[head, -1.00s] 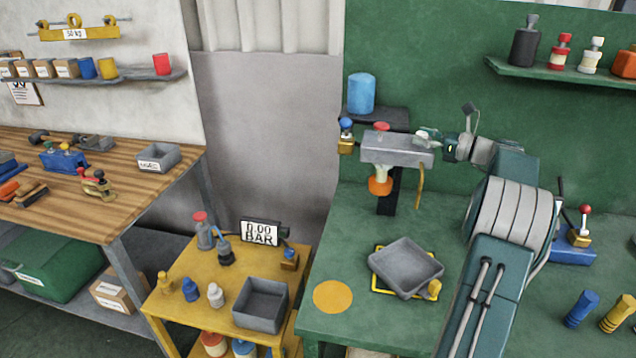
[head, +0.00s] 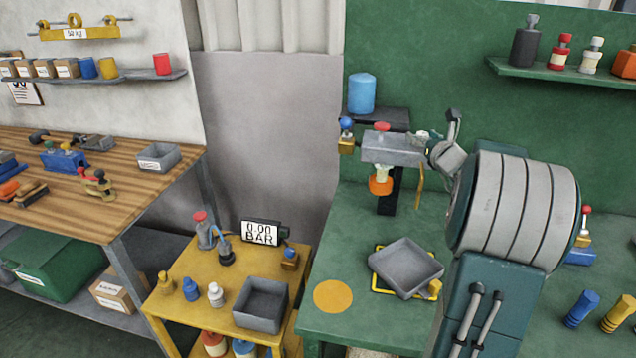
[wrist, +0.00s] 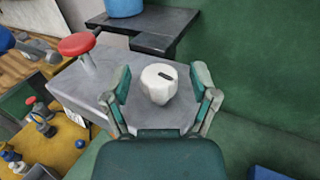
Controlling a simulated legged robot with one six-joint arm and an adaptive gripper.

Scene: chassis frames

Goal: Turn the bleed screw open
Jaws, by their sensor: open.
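A grey metal block (head: 392,149) stands over the green bench and carries a red knob (head: 382,127). In the wrist view, a white faceted cap with a dark slot (wrist: 159,83) sits on the block's top (wrist: 75,88); it looks like the bleed screw. My gripper (wrist: 161,76) is open, one finger on either side of the white cap, with gaps visible on both sides. The red knob also shows in the wrist view (wrist: 77,45). In the head view, my wrist is at the block's right end, and the cap is hard to make out there.
A blue cylinder (head: 361,93) stands on a dark shelf behind the block. An orange part (head: 381,186) hangs below it. A grey tray (head: 405,266) lies on the bench. The gauge display (head: 262,232) reads 0.00 BAR on the yellow cart.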

